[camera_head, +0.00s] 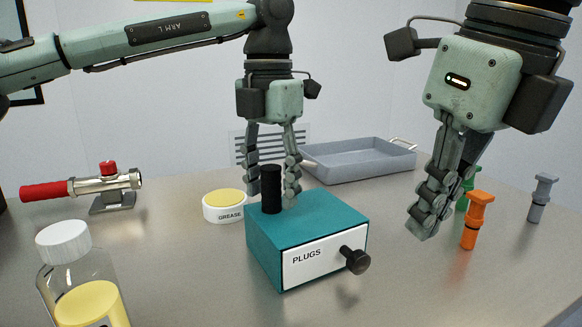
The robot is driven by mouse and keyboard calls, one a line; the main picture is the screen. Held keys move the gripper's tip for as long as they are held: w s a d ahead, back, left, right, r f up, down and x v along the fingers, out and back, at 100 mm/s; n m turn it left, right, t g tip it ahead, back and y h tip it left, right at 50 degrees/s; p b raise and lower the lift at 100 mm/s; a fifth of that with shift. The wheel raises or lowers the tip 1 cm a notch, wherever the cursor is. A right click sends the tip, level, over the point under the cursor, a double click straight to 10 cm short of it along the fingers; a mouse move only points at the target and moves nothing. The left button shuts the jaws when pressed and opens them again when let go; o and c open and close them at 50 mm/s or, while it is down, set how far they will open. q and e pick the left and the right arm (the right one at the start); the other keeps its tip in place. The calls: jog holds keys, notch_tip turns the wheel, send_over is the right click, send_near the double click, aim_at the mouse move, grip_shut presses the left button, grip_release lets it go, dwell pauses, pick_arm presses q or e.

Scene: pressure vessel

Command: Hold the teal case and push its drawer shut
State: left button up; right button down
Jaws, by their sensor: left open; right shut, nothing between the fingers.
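The teal case (308,217) stands on the metal table in the middle of the head view. Its white drawer front (318,262) is labelled PLUGS and has a black knob (355,261). The drawer front looks close to the case; any small gap cannot be told. A black upright post (271,189) stands on top of the case. My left gripper (272,198) points down with its open fingers on either side of the post, and contact cannot be told. My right gripper (424,230) is shut and empty, right of the case and above the table.
An orange plug (476,220), a green plug (466,188) and a grey plug (541,198) stand at the right. A grey tray (362,161) lies behind. A grease tin (224,206), a red-handled valve (84,186) and a jar (80,285) are at the left. The front middle is clear.

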pick_arm(q)
notch_tip(320, 180, up, 12)
dwell(0.6)
jog(key=shift+s, duration=0.15)
